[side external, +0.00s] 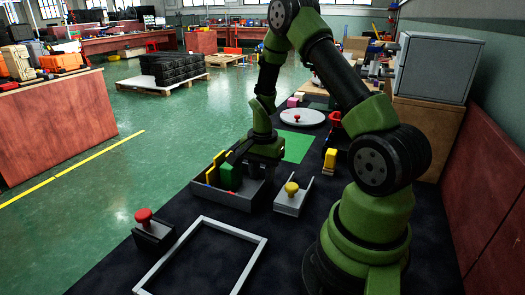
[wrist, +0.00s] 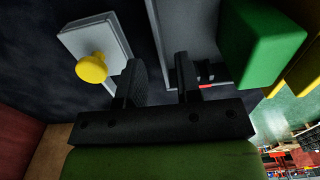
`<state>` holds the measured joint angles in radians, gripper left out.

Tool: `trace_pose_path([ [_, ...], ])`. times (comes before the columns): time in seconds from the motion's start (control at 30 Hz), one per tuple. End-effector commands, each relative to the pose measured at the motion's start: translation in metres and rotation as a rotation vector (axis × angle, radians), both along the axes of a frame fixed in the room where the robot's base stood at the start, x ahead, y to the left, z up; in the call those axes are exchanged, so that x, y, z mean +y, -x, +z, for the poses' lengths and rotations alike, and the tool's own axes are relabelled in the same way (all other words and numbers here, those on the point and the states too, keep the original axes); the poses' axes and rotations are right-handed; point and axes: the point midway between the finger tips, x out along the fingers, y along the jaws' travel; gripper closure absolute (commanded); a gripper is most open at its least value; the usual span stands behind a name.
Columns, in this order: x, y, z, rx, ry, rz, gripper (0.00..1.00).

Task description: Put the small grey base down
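My gripper (side external: 262,160) points down at the right end of the open grey box (side external: 238,203). In the wrist view, its two fingers (wrist: 160,85) stand apart, with the box's wall (wrist: 160,40) showing in the gap; I cannot tell whether they touch it. No small base shows between the fingers. A small grey base (side external: 292,208) with a yellow knob (side external: 291,188) sits on the dark table just right of the box. In the wrist view this base (wrist: 108,38) lies left of the fingers, apart from them.
The box holds a green block (side external: 230,177) and yellow pieces (side external: 211,174). A dark block with a red knob (side external: 144,216) and a grey frame (side external: 170,262) lie nearer the camera. A green mat (side external: 297,147) and a round white disc (side external: 302,116) lie farther back.

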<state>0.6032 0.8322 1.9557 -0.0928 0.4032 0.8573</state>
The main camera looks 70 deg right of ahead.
Motion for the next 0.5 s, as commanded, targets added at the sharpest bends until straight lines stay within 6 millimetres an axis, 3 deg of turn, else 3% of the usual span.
trace_pose_path([
  [0.2, 0.000, 0.000, 0.048, -0.006, 0.004, -0.001, 0.68],
  [0.5, 0.003, -0.001, 0.084, -0.011, 0.005, 0.018, 0.68],
])
